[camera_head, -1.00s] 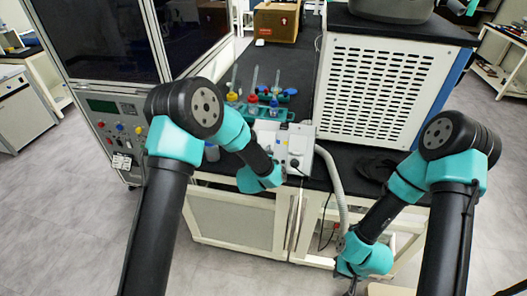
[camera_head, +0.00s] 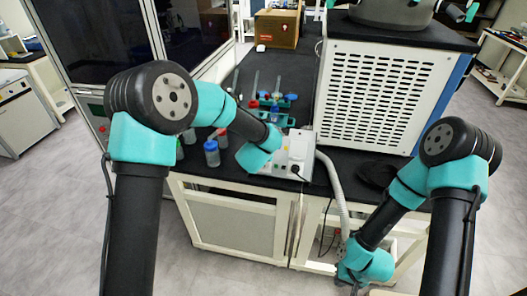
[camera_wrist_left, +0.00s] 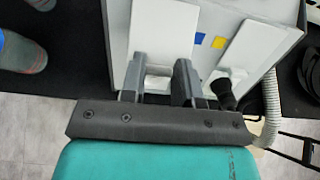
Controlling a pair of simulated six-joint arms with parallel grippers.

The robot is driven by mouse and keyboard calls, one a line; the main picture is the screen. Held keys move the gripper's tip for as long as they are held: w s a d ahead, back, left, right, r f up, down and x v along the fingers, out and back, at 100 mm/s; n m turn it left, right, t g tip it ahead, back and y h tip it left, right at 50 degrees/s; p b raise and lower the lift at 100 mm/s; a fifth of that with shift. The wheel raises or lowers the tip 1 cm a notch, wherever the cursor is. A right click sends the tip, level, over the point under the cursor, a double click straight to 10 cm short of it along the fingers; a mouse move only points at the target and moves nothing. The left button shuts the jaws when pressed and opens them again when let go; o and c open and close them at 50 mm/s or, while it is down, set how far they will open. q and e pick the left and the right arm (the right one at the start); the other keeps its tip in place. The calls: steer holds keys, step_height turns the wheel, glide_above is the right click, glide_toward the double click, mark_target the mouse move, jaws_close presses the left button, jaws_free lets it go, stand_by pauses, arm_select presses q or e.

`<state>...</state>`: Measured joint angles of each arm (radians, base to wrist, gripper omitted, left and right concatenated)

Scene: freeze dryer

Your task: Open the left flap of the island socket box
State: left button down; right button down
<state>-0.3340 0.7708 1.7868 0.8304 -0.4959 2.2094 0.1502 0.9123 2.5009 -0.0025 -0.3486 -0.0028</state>
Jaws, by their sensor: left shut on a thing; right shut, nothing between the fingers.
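The white island socket box (camera_head: 302,150) stands at the front of the black bench top, partly hidden by my left wrist. In the left wrist view its grey-white top (camera_wrist_left: 198,14) carries two pale flaps. The left flap (camera_wrist_left: 163,30) lies between the fingers of my left gripper (camera_wrist_left: 160,80), which is shut on it near its lower edge. How far the flap is raised is hard to tell. The right flap (camera_wrist_left: 245,48) is to the right, with a black plug (camera_wrist_left: 223,93) below it. My right gripper (camera_head: 354,288) is shut and empty, low before the cabinet.
Capped bottles (camera_head: 211,153) stand left of the box. A teal rack (camera_head: 272,114) with colored caps is behind it. A white perforated machine (camera_head: 378,95) stands to the right. A grey hose (camera_head: 335,190) runs down beside the box.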

arm_select(q)
steer(key=shift+r, duration=0.1)
stand_by(0.4)
steer(key=c, duration=0.8)
jaws_free()
steer(key=shift+c, duration=0.2)
steer(key=v, duration=1.7)
steer(key=shift+r, duration=0.3)
steer(key=shift+s+d, duration=0.1)
